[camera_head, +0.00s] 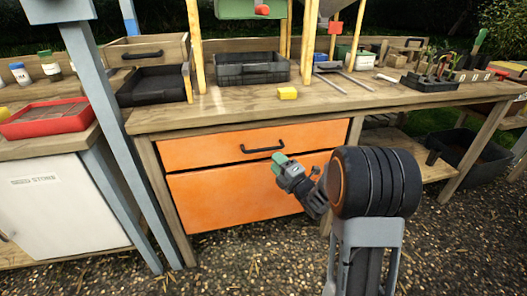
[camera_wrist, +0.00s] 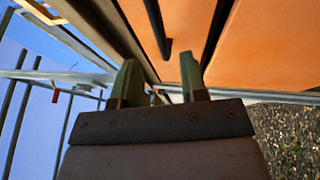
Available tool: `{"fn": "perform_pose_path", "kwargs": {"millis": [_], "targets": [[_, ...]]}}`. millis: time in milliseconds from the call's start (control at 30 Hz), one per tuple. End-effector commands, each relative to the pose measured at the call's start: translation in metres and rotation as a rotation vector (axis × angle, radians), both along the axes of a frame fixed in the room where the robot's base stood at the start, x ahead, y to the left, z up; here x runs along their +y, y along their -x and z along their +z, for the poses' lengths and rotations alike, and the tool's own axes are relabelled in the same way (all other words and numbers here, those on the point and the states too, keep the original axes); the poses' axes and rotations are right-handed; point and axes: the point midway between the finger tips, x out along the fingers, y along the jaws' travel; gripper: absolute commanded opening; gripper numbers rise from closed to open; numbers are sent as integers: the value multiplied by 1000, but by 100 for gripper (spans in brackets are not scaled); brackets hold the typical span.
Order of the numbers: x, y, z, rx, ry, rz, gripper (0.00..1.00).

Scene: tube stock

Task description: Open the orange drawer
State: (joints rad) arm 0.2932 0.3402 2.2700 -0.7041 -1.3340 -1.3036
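The orange drawer (camera_head: 215,147) sits under the wooden bench top, and its front looks flush with the frame, so it appears shut. Its dark bar handle (camera_head: 263,149) runs across the upper middle of the front. In the wrist view the handle (camera_wrist: 157,28) lies ahead of the gap between my fingers, against the orange front (camera_wrist: 265,50). My gripper (camera_head: 280,163), with green fingertips, is just in front of and slightly below the handle's right part. In the wrist view my gripper (camera_wrist: 160,82) is open, with nothing between its fingers.
A larger orange panel (camera_head: 230,195) is below the drawer. A blue-grey post (camera_head: 105,110) stands left of it. The bench top (camera_head: 225,109) holds a yellow block (camera_head: 287,93) and black trays (camera_head: 250,68). The gravel (camera_head: 260,260) in front is clear.

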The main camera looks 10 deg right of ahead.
Motion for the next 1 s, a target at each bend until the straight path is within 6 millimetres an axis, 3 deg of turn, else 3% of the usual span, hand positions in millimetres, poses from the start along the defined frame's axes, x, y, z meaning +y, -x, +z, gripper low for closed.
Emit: {"fn": "perform_pose_path", "kwargs": {"millis": [200, 400, 933, 1000], "targets": [[16, -37, 6, 0, -1, 2, 40], [25, -59, 10, 0, 0, 0, 40], [29, -70, 13, 1, -1, -1, 40], [29, -70, 13, 1, -1, -1, 33]]}}
